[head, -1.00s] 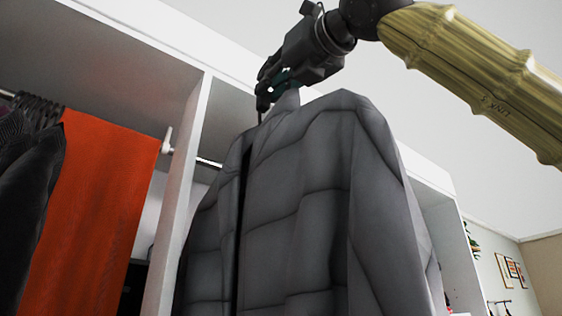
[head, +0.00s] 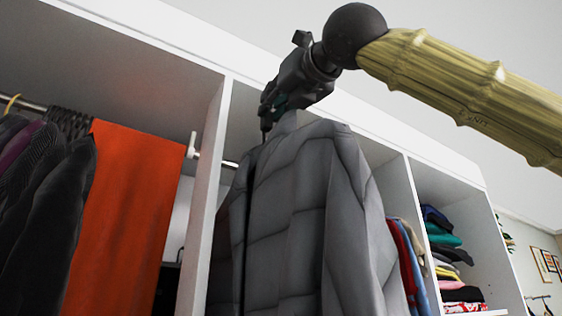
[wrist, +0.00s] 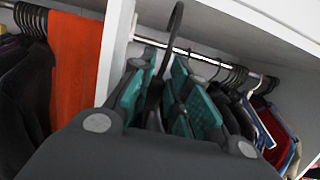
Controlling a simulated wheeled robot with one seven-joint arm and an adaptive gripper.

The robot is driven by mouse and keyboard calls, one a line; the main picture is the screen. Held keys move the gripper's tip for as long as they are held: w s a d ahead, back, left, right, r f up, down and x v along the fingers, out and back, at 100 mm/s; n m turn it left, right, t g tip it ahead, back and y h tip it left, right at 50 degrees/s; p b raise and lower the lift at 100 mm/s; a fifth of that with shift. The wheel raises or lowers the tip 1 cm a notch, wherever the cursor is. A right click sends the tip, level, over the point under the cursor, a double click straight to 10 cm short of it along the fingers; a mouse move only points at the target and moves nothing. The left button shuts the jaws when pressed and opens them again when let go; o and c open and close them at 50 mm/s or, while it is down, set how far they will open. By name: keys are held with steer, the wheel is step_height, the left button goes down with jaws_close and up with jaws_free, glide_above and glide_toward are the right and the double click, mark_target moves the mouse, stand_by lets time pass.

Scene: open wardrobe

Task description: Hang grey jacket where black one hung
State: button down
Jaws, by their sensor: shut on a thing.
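The grey quilted jacket (head: 310,220) hangs below my gripper (head: 268,118) in the head view, in front of the middle wardrobe bay. My gripper is shut on the jacket's hanger near its neck. In the wrist view the teal-padded fingers (wrist: 165,95) close around the hanger, and its dark hook (wrist: 174,40) stands up between them. The hook appears close to the metal rod (wrist: 205,57); I cannot tell whether it touches it. Dark garments (head: 45,210) hang in the left bay; I cannot tell whether a black jacket is among them.
An orange cloth (head: 125,215) hangs beside a white upright divider (head: 207,190) just left of the jacket. Several garments (wrist: 250,110) hang on the rod to the right in the wrist view. Folded clothes (head: 450,260) fill shelves on the right. The white top board (head: 230,62) runs above.

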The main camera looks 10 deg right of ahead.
steer(key=shift+w+a+f+p+x, duration=0.1)
steer(key=shift+f+p+x, duration=0.3)
steer(key=shift+x, duration=2)
steer(key=shift+w+a+f+p+x, duration=0.15)
steer(key=shift+f+x, duration=0.45)
steer(key=shift+x, duration=1.85)
steer(key=shift+d+f+p+x, duration=0.1)
steer(key=shift+f+p+x, duration=0.3)
steer(key=shift+x, duration=2)
steer(key=f+p+x, duration=0.1)
steer(key=x, duration=0.6)
steer(key=shift+w+a+f, duration=0.25)
steer(key=shift+f, duration=0.1)
steer(key=shift+w+p, duration=0.1)
steer(key=shift+p, duration=0.25)
steer(key=f+p+x, duration=0.1)
steer(key=p+x, duration=0.1)
steer(key=x, duration=0.5)
steer(key=shift+f, duration=0.25)
steer(key=shift+w+d+r, duration=0.1)
steer(key=shift+r, duration=0.15)
step_height(320, 180, down, 3)
steer(key=shift+r+b, duration=0.1)
steer(key=shift+b, duration=0.7)
